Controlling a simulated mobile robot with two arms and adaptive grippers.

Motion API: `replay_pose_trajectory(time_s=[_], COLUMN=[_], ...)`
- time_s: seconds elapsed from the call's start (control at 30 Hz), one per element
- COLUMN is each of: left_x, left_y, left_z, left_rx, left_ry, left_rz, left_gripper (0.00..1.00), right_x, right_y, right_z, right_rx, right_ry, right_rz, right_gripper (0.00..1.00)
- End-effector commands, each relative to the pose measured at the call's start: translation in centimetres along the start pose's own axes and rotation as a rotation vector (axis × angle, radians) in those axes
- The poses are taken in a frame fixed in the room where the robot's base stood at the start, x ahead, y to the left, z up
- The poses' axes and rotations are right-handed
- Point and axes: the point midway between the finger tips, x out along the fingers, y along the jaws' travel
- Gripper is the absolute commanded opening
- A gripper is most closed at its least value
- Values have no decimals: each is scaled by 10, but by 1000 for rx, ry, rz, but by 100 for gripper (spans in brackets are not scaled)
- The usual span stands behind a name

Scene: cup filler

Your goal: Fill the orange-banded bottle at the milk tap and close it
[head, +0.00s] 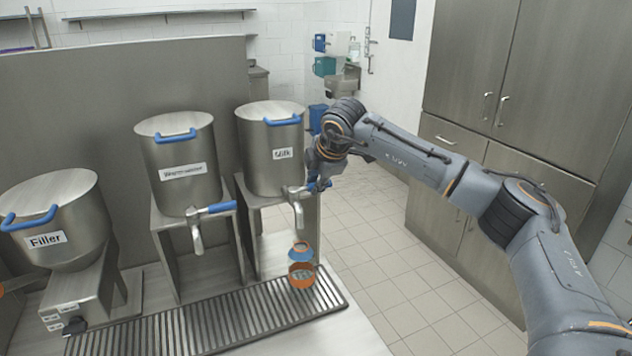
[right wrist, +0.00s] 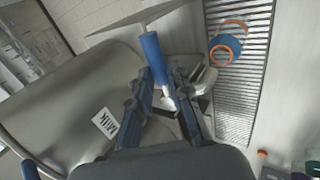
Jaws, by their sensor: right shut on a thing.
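The milk container (head: 270,150), a steel pot labelled "Milk", stands on a stand at the back right of the counter. Its tap (head: 297,208) points down. My right gripper (head: 318,182) is at the tap's blue handle. In the right wrist view, its fingers (right wrist: 178,100) are shut on the handle (right wrist: 153,62). The orange-banded bottle (head: 301,276), with orange rings and a blue part on top, stands on the drain grate below the tap. It also shows in the right wrist view (right wrist: 226,46). Its fill level cannot be seen. My left gripper is not in view.
The slotted grate (head: 215,318) runs along the counter front. Small coloured items (right wrist: 300,168) lie at the lower right of the wrist view. Steel cabinets (head: 500,120) stand right.

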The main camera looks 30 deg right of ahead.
Motion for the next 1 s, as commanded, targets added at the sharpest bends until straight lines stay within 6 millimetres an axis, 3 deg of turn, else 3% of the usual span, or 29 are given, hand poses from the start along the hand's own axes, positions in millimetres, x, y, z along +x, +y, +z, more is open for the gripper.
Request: replay_pose_trajectory(time_s=[1.0], left_x=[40], left_y=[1], left_z=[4], left_rx=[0], left_ry=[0], left_rz=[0], left_gripper=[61], right_x=[-8], right_y=[-12], right_z=[-7], right_rx=[250], right_ry=[-167], right_rz=[-1], right_gripper=[0])
